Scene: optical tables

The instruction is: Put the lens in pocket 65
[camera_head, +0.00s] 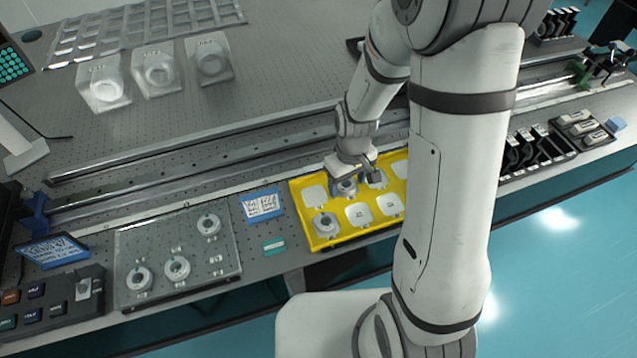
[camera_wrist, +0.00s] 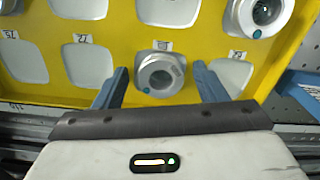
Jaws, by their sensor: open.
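A yellow tray (camera_head: 346,238) with labelled white pockets lies at the table's front edge. It fills the top of the wrist view (camera_wrist: 115,97). My gripper (camera_head: 360,178) is over the tray's far side. In the wrist view its two blue fingers (camera_wrist: 160,84) are open, one on each side of a grey ringed lens (camera_wrist: 160,75) with a blue dot, apart from it. That lens sits in a back-row pocket and shows partly under my gripper in the head view (camera_head: 347,188). A second ringed lens (camera_head: 325,222) sits in a front-left pocket, also at the wrist view's top right (camera_wrist: 258,12). Number 65 is not readable.
A clear plate (camera_head: 150,240) with three ringed parts lies left of the tray. A blue label card (camera_head: 262,204) and a teal tag (camera_head: 273,246) lie between them. Metal rails (camera_head: 200,150) run behind. Black holders (camera_head: 530,150) stand to the right.

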